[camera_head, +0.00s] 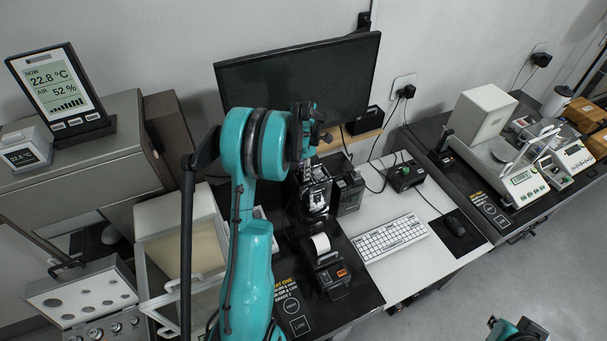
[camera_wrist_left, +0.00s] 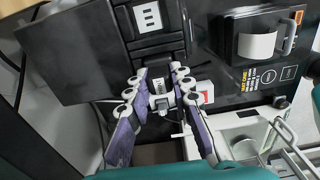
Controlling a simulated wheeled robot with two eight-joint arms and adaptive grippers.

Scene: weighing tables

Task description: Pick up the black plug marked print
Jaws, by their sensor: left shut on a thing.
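My left gripper (camera_head: 316,190) is over the dark table, beside the small printer with a paper roll. In the left wrist view its two purple fingers (camera_wrist_left: 161,93) are close together, shut on a small dark plug (camera_wrist_left: 160,103). A small pale label (camera_wrist_left: 159,87) shows between the fingertips; its lettering is too small to read. The plug itself is mostly hidden by the fingers, and in the head view I cannot make it out. A teal and black part of my right arm shows at the bottom right edge of the head view; its fingers are not seen.
The label printer (camera_head: 328,262) stands just below my left gripper. A monitor (camera_head: 300,85) stands behind, black boxes (camera_head: 349,192) are close on the right, and cables run to a wall socket. A keyboard (camera_head: 390,238) lies on the white table. A glass-sided balance (camera_head: 182,250) is left.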

